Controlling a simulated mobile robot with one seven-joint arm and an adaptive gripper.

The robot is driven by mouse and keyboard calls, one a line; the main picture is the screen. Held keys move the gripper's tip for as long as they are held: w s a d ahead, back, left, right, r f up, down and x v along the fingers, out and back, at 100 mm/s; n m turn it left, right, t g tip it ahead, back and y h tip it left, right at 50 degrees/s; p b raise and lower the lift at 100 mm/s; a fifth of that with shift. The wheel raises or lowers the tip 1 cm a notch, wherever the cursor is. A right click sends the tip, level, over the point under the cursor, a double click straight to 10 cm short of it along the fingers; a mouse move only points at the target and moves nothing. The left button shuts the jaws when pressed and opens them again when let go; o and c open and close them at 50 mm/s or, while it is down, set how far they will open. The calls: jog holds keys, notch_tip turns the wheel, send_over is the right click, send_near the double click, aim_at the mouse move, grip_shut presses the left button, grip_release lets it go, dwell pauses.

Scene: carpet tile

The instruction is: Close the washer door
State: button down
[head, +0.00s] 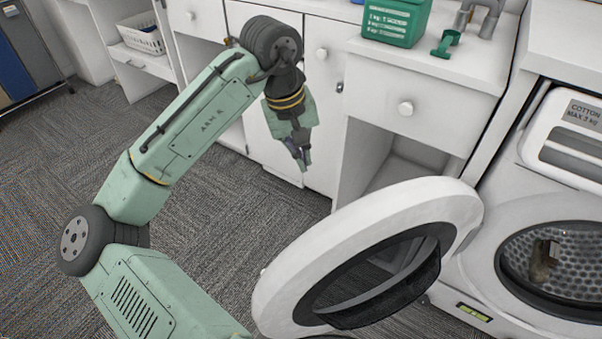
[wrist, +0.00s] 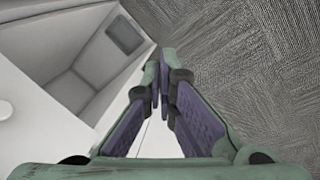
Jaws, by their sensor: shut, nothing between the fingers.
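The washer (head: 478,275) stands at the right in the head view, with a cloth-like brown item (head: 543,262) in its drum. Its round white door (head: 447,200) stands wide open, swung out to the left over the carpet. My gripper (head: 304,165) hangs in front of the white cabinets, up and left of the door and apart from it. Its fingers are shut and empty, pointing down. In the wrist view the two fingertips (wrist: 159,68) come together over the carpet. The washer door does not show in the wrist view.
White cabinets with round knobs (head: 406,108) run along the back, with an open space (head: 375,165) below the drawer. A green tub (head: 395,25) and green scoop (head: 446,44) stand on the counter. A white basket (head: 141,33) is at left. The carpet (head: 225,215) is clear.

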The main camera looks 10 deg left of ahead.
jog(key=s+d+f+n+g+p, duration=0.1)
jog(key=s+d+f+g+p, duration=0.1)
jog(key=s+f, duration=0.8)
jog(key=shift+s+d+g+p, duration=0.15)
jog(key=shift+s+g+p, duration=0.2)
jog(key=shift+g, duration=0.55)
jog(key=shift+d, duration=0.1)
